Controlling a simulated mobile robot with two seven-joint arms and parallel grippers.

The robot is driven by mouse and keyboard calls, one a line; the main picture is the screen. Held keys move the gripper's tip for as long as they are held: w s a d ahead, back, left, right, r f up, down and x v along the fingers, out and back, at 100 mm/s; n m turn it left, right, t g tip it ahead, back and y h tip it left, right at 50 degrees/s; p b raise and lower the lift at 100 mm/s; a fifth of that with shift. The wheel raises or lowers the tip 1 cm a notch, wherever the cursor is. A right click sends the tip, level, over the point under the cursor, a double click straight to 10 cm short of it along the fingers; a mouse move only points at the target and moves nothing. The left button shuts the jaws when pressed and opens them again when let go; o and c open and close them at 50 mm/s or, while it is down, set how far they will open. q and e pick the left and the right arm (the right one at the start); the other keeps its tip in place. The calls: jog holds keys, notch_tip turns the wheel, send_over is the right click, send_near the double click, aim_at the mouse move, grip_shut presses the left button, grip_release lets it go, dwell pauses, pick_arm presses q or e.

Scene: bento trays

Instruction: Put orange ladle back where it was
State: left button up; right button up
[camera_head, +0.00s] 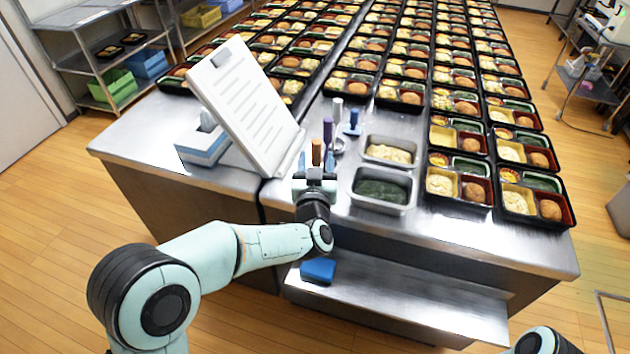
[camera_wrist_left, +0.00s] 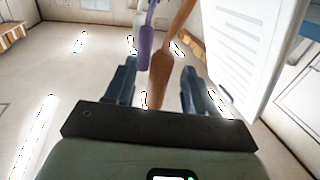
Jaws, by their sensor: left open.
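The orange ladle (camera_head: 316,153) shows in the head view as an upright handle just beyond my left gripper (camera_head: 315,172), among other utensils. In the left wrist view the orange ladle (camera_wrist_left: 160,76) appears between the two spread fingers of my left gripper (camera_wrist_left: 158,88), with a gap on each side. The jaws are open and not closed on the handle. The ladle's lower end and what it rests in are hidden. My right gripper is not in view; only part of my right arm shows at the lower right.
A purple-handled utensil (camera_head: 328,131) stands close by, also in the left wrist view (camera_wrist_left: 145,48). A blue-handled one (camera_head: 353,122) is behind. A white board (camera_head: 243,103) leans at left. Food pans (camera_head: 391,139) stand at right. A blue sponge-like block (camera_head: 318,269) lies on the lower shelf.

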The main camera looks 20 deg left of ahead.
pick_arm(q)
jog(key=v, duration=0.8)
jog(key=shift+s, duration=0.35)
jog(key=s+f+m+g+h+p, duration=0.1)
jog(key=s+f+g+h+p, duration=0.25)
jog(key=f, duration=1.05)
jog(key=s+f+g+h+p, duration=0.1)
jog(key=s+f+g+p, duration=0.35)
jog(key=f, duration=0.95)
jog(key=s+f+g+h, duration=0.1)
jog(key=s+f+g, duration=0.2)
jog(key=s, duration=0.5)
jog(key=s+d+f+n+g+h+p, duration=0.1)
jog(key=s+f+g, duration=0.2)
jog(key=s, duration=0.5)
jog(key=s+f+n+g+h+p, duration=0.1)
jog(key=s+f+g, duration=0.2)
jog(key=s, duration=0.5)
jog(key=shift+d+g, duration=0.25)
jog(key=shift+g, duration=0.55)
